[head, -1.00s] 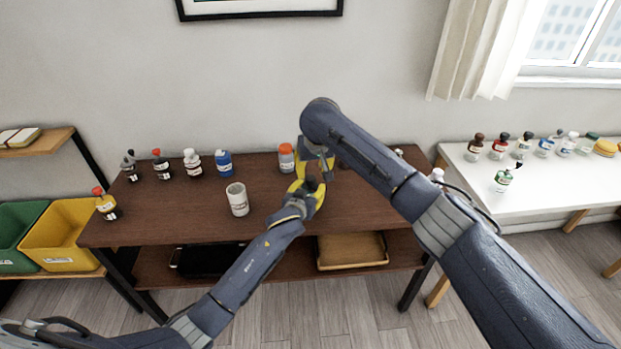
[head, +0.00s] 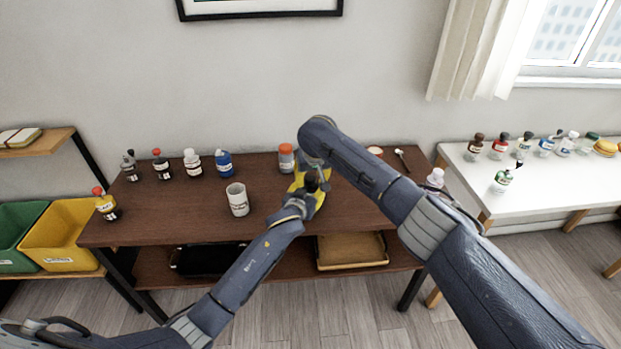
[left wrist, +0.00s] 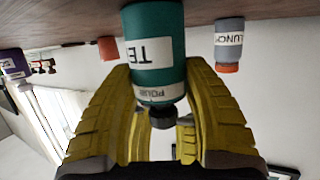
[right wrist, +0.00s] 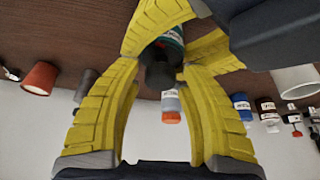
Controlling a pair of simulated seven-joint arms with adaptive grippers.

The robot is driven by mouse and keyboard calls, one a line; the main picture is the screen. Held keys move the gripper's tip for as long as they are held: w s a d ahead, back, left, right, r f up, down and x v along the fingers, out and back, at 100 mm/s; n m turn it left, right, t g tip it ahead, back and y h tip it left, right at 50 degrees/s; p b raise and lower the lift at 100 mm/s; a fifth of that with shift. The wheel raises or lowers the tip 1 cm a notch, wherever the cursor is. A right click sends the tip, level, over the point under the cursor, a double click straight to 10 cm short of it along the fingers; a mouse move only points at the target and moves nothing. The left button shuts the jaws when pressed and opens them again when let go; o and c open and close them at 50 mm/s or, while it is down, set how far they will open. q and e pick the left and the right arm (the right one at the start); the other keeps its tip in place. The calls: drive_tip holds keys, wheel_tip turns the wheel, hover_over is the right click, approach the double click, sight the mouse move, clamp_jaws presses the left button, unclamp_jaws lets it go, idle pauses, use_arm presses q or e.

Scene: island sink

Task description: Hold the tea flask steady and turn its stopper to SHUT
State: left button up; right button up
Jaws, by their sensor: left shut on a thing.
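The teal tea flask (left wrist: 155,45) appears upside down in the left wrist view, with a white label and a band reading POUR near its dark stopper (left wrist: 163,117). My left gripper (left wrist: 158,75) is shut on the flask's body, one yellow finger on each side. In the right wrist view the flask (right wrist: 174,40) is partly hidden behind its stopper (right wrist: 160,73). My right gripper (right wrist: 160,85) is open, its fingertips apart on either side of the stopper; contact cannot be told. In the head view the left gripper (head: 310,192) shows, while my right arm hides much of this spot.
A grey lunch jar (head: 286,160) with an orange lid stands just behind the flask. A white cup (head: 237,200) stands to the left. Several bottles line the back left of the brown table (head: 265,222). The front middle is clear. A spoon (head: 402,160) lies at the right.

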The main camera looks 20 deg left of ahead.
clamp_jaws()
drive_tip(key=shift+n+y, duration=0.3)
drive_tip(key=shift+n, duration=0.4)
drive_tip(key=shift+o, duration=0.3)
unclamp_jaws()
drive_tip(key=v, duration=1.2)
drive_tip(key=shift+w, duration=0.2)
